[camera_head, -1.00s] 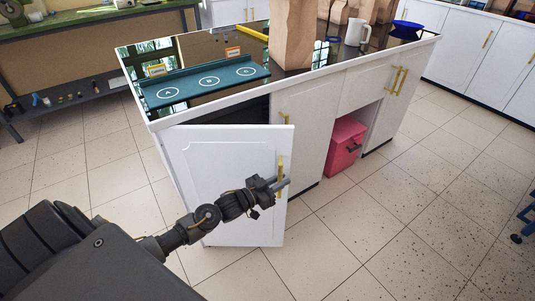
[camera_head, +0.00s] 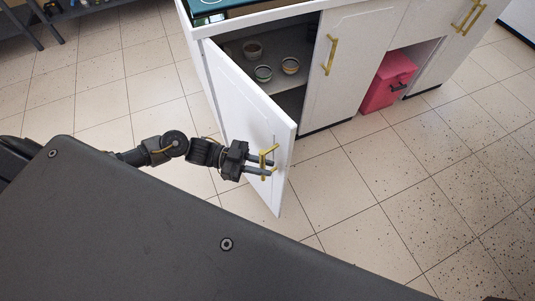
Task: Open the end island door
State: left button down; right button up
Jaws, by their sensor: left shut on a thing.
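The white end island door (camera_head: 238,112) stands swung out from the island, partly open. Its yellow handle (camera_head: 267,161) is near the free edge. My left gripper (camera_head: 268,166) comes in from the left and is shut on this handle. My right gripper is not in view.
A neighbouring white door (camera_head: 355,60) with a yellow handle is closed. A pink box (camera_head: 388,82) stands in an open bay to the right. The tiled floor (camera_head: 370,190) in front of the island is clear. A dark rack stands at the upper left.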

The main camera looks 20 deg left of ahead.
pick_arm(q)
jog(key=shift+s+a, duration=0.5)
jog(key=shift+s, duration=0.1)
jog(key=c, duration=1.4)
grip_release()
jog(key=shift+a, duration=0.1)
